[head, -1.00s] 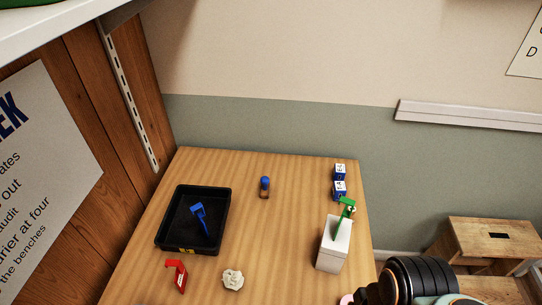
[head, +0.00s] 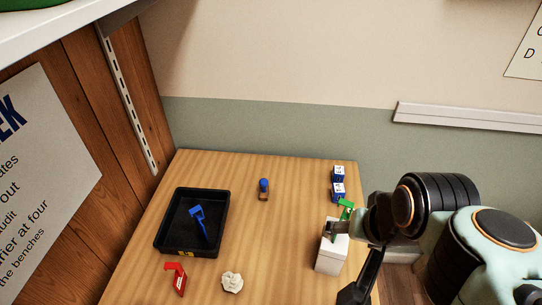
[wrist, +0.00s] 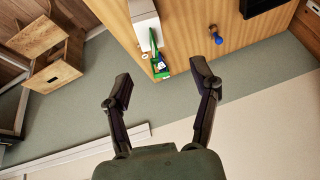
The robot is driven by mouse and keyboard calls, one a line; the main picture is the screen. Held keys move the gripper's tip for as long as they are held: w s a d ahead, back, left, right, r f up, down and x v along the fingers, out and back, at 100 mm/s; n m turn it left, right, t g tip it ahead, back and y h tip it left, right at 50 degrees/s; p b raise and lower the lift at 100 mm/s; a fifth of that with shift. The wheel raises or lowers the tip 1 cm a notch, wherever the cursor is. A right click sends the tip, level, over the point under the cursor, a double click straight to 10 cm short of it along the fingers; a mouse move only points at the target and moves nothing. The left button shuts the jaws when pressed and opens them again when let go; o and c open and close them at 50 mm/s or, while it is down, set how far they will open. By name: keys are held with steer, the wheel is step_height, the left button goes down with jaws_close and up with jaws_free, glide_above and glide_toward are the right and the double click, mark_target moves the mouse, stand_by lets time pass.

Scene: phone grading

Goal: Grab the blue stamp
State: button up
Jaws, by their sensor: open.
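The blue stamp (head: 264,189), a small upright piece with a blue knob and a brown wooden lower part, stands on the wooden table (head: 290,205) near its back edge. It also shows in the wrist view (wrist: 217,42), just up and right of the right fingertip and not between the fingers. My gripper (head: 338,262) is at the table's right side, by the white box. In the wrist view my gripper (wrist: 160,68) has its two fingers wide apart with nothing held between them. The stamp is in plain sight in both views.
A black tray (head: 223,232) holds a blue stand (head: 199,220). A red stand (head: 177,277) and crumpled paper (head: 232,282) lie in front. A white box (head: 331,258), a green stand (head: 345,210) and two blue-and-white cubes (head: 339,189) line the right. Table around the stamp is clear.

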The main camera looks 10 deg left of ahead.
steer(key=w+a+r+m+t, duration=0.15)
steer(key=w+r, duration=0.25)
steer(key=w, duration=0.8)
steer(key=y, duration=0.2)
glide_above(264, 182)
steer(key=d, duration=0.4)
step_height(264, 182, down, 17)
steer(key=shift+n+g+h, duration=0.3)
steer(key=shift+n+g, duration=0.15)
steer(key=shift+g, duration=0.4)
steer(key=a+f, duration=0.1)
steer(key=f, duration=0.2)
steer(key=s+a+f, duration=0.1)
steer(key=f, duration=0.3)
steer(key=a+f, duration=0.1)
steer(key=f, duration=0.3)
steer(key=shift+s+a+f, duration=0.1)
steer(key=shift+s+f, duration=0.1)
steer(key=shift+s, duration=0.2)
steer(key=x, duration=0.6)
steer(key=shift+r, duration=0.1)
